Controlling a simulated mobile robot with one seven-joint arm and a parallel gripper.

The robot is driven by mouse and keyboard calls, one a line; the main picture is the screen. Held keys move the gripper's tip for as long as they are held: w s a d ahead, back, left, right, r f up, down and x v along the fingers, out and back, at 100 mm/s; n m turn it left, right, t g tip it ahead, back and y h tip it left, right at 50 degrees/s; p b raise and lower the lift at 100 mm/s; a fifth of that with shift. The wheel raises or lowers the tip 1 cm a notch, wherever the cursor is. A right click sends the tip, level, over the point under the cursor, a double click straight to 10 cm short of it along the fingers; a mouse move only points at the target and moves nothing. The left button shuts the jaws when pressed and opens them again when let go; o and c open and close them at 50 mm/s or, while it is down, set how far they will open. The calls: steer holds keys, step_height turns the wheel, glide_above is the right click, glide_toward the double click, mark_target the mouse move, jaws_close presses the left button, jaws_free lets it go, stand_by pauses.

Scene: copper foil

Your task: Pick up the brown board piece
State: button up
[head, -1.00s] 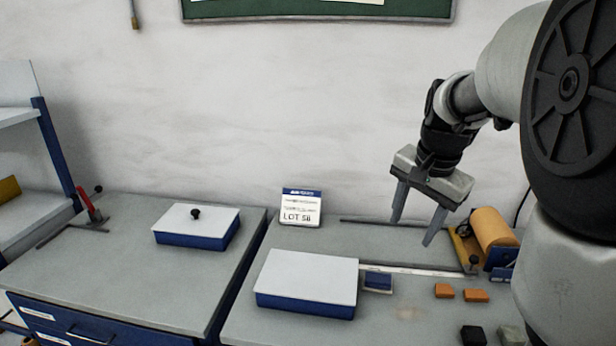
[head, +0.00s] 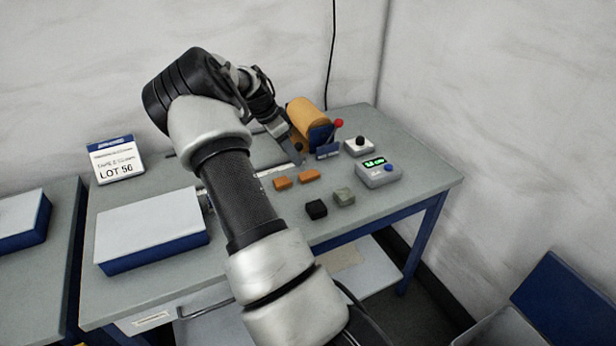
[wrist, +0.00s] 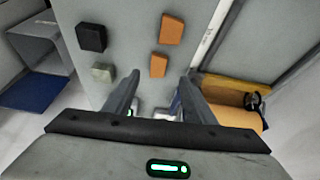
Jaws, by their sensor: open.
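Two small orange-brown pieces lie flat on the grey table: the left one (head: 282,183) and the right one (head: 308,176). Nothing else brown and board-like shows, and I cannot tell which is meant. In the wrist view both show beyond my fingertips, one nearer (wrist: 158,65) and one farther (wrist: 172,28). My gripper (wrist: 160,78) is open, with nothing between its fingers. It is above the table. In the head view my arm partly hides my gripper (head: 290,150), which is behind the pieces, near the roll.
A black block (head: 316,209) and a grey-green block (head: 344,196) lie in front of the pieces. An orange roll (head: 307,116) on a stand is behind. A device with a green display (head: 378,172) is to the right. A white-lidded blue box (head: 150,228) stands left.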

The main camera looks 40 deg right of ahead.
glide_toward(306, 175)
step_height(306, 175, down, 3)
steer(key=shift+d+r, duration=0.15)
steer(key=shift+r, duration=0.1)
steer(key=shift+d+p+x, duration=0.15)
steer(key=shift+p+x, duration=0.1)
steer(key=shift+x, duration=1.15)
steer(key=shift+d+p+x, duration=0.15)
steer(key=shift+p+x, duration=0.05)
steer(key=shift+x, duration=1.15)
steer(key=shift+s+r, duration=0.15)
steer(key=shift+s, duration=0.05)
steer(key=shift+c, duration=0.2)
steer(key=c, duration=1.1)
